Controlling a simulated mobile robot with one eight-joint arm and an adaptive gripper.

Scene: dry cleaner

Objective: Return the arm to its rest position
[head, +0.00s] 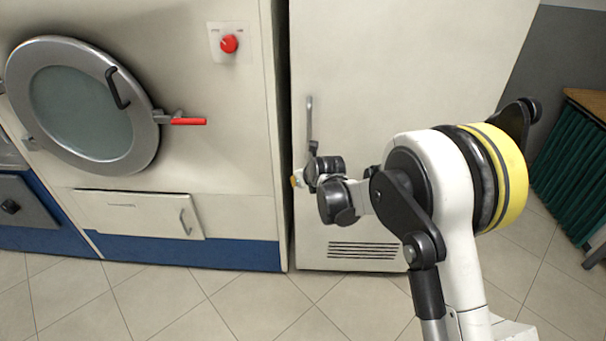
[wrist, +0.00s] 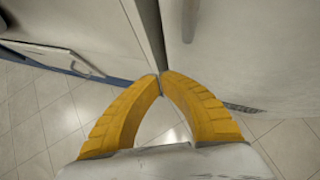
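My arm (head: 440,185) rises at the right of the head view and reaches left, across the front of a tall white cabinet (head: 410,60). My gripper (head: 296,180) is small in the head view, near the gap between the cabinet and the machine on the left. In the wrist view my gripper (wrist: 161,76) shows two yellow ribbed fingers whose tips come together. No object is visible between them. Whether the gripper touches the cabinet front cannot be told.
A cleaning machine (head: 170,150) with a round door (head: 85,105), red lever (head: 188,121) and red knob (head: 229,43) stands at left. The cabinet handle (head: 309,118) is just above my gripper. A green-sided table (head: 575,150) stands at far right. Tiled floor (head: 170,300) in front is clear.

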